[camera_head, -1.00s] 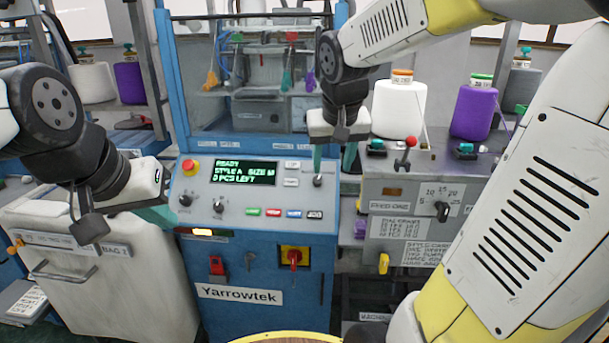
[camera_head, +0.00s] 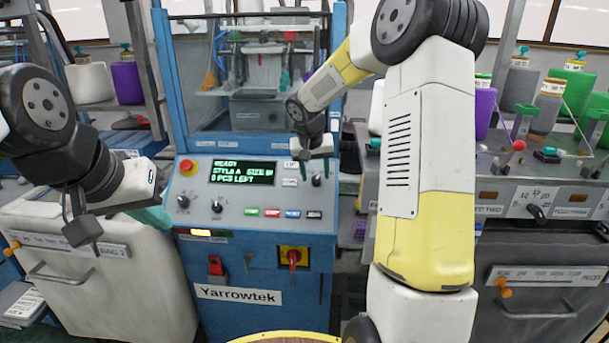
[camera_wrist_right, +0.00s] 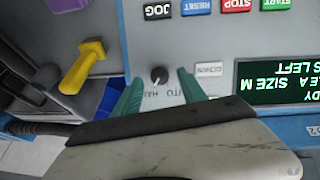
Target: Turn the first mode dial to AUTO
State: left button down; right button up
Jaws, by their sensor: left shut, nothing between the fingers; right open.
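The mode dial (camera_head: 316,180) is a small dark knob at the right of the grey control panel (camera_head: 260,228) on the blue Yarrowtek machine. In the right wrist view, the dial (camera_wrist_right: 159,75) shows upside down beside partly hidden HAND and AUTO lettering. Its pale pointer mark seems turned to the HAND side. My right gripper (camera_head: 315,171) is open, its teal fingers (camera_wrist_right: 165,92) apart on either side of the dial's labels. The dial lies slightly beyond the tips; no contact is clear. My left gripper (camera_head: 163,216) is shut and empty before the panel's lower left.
Two other dials (camera_head: 217,206) and a red emergency button (camera_head: 187,167) sit on the panel's left. A button row (camera_head: 272,213) runs below the display (camera_head: 242,172). In the wrist view, a yellow-handled lever (camera_wrist_right: 85,65) stands beside the panel. A bin (camera_head: 100,285) is below my left gripper.

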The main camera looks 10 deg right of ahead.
aim_at(316, 181)
jog(key=shift+x, duration=1.1)
jog(key=shift+c, duration=0.4)
grip_shut()
jog(key=shift+n, duration=0.3)
jog(key=n+h, duration=0.1)
jog(key=n, duration=0.4)
jog(key=shift+a+t+h, duration=0.1)
jog(key=shift+t+h, duration=0.2)
jog(key=shift+h, duration=0.1)
jog(key=n+h, duration=0.1)
jog(key=n, duration=0.4)
jog(key=shift+t, duration=0.4)
jog(key=shift+n, duration=0.4)
